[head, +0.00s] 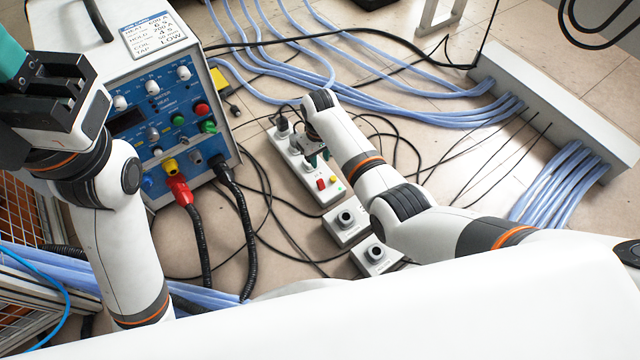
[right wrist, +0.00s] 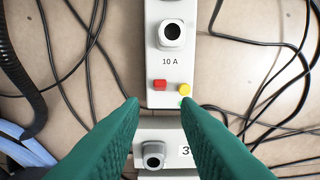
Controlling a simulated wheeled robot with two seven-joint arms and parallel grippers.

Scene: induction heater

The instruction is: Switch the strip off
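The white power strip (head: 309,172) lies on the floor in the middle of the head view. Its end carries a red switch (head: 321,184) and a yellow button (head: 334,181). In the right wrist view the strip (right wrist: 170,66) shows a "10 A" label, the red switch (right wrist: 159,85), the yellow button (right wrist: 184,88) and a partly hidden green spot. My right gripper (head: 318,160) is above the strip; in its wrist view its green fingers (right wrist: 158,104) are apart with nothing between them. My left gripper (head: 22,70) is raised at upper left, its fingers mostly cut off.
A blue-fronted heater unit (head: 128,130) with red and black cables stands left of the strip. Two grey socket boxes (head: 346,217) (head: 376,256) sit near the strip's front end. Black cords and blue hoses (head: 430,110) cross the floor. A grey channel (head: 560,110) stands at right.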

